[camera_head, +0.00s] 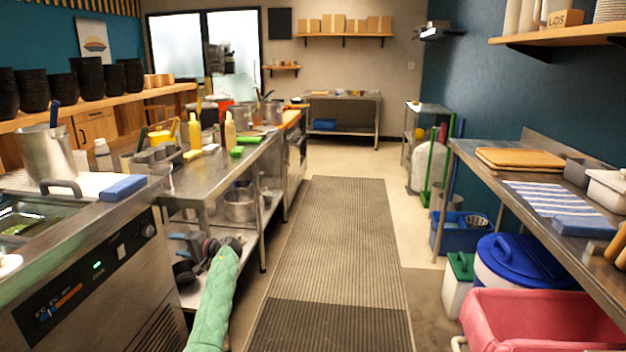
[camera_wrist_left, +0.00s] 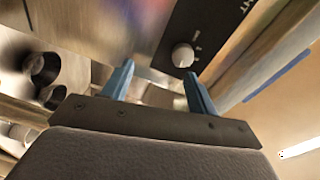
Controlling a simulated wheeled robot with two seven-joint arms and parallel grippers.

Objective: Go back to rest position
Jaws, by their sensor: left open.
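My left gripper (camera_head: 188,243) is low in the aisle at the left of the head view, at the end of my arm in its green quilted sleeve. It is beside the lower shelf of the steel counter and below the counter top. In the left wrist view its two blue fingers (camera_wrist_left: 158,82) stand apart with nothing between them. A dark control panel with a round knob (camera_wrist_left: 183,55) shows beyond the fingers. My right gripper is not in view.
The steel counter (camera_head: 215,170) and the cold unit's front (camera_head: 100,270) line the left side. A ribbed mat (camera_head: 325,235) lies along the clear aisle. At right are a steel table (camera_head: 500,180), a pink bin (camera_head: 540,320) and a blue-lidded bin (camera_head: 520,260).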

